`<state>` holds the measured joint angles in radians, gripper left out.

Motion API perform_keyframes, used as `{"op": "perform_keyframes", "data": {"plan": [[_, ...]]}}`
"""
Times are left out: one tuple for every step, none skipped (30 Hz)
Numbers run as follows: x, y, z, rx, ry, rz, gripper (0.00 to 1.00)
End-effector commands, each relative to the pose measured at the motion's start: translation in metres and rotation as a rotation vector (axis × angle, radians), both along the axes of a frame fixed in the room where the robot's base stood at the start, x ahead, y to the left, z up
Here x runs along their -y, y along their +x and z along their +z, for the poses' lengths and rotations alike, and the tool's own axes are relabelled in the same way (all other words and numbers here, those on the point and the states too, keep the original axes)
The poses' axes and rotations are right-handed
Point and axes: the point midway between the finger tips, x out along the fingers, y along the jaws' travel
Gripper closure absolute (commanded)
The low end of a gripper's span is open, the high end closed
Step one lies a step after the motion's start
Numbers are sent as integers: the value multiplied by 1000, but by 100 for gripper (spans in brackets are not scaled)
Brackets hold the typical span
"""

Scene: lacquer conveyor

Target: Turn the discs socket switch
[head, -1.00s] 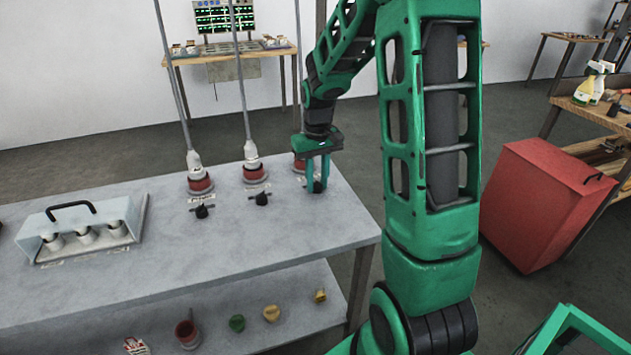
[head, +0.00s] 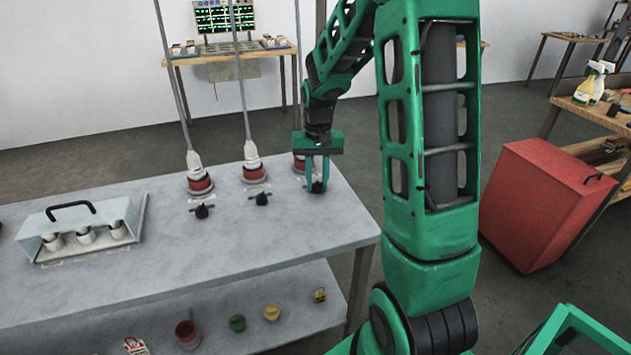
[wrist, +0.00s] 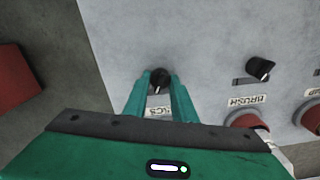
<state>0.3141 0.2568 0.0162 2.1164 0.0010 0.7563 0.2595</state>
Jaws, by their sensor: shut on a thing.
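The discs socket switch is a black knob (wrist: 159,79) on the grey table; it also shows in the head view (head: 317,187). The label (wrist: 158,112) beside it is partly covered by my fingers and seems to read "DISCS". My gripper (wrist: 160,84) points down at the table with its green fingers on either side of the knob, shut on it. In the head view my gripper (head: 317,186) is at the right end of the table. The red socket (head: 299,165) behind this switch is partly hidden by my gripper.
To the left stand the brush switch (head: 262,198) and another black switch (head: 202,211), each before a red socket with a plug and upright cable. A pale blue box (head: 80,228) with white cups sits farther left. A red cabinet (head: 540,205) stands right of the table.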

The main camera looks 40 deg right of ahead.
Motion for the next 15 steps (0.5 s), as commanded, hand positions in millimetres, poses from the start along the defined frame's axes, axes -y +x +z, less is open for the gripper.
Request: {"op": "perform_keyframes", "data": {"plan": [[0, 1, 1, 2, 0, 2, 98], [0, 1, 1, 2, 0, 2, 98], [-1, 1, 1, 2, 0, 2, 98], [-1, 1, 1, 2, 0, 2, 98], [-1, 1, 1, 3, 1, 2, 69], [-1, 1, 1, 2, 0, 3, 59], [-1, 1, 1, 2, 0, 2, 57], [-1, 1, 0, 1, 0, 2, 57], [-1, 1, 0, 1, 0, 2, 57], [0, 1, 0, 1, 0, 2, 57], [0, 1, 0, 1, 0, 2, 57], [0, 0, 0, 1, 0, 2, 57], [0, 0, 0, 1, 0, 2, 57], [0, 0, 0, 1, 0, 2, 57], [0, 0, 1, 1, 0, 2, 57]]}}
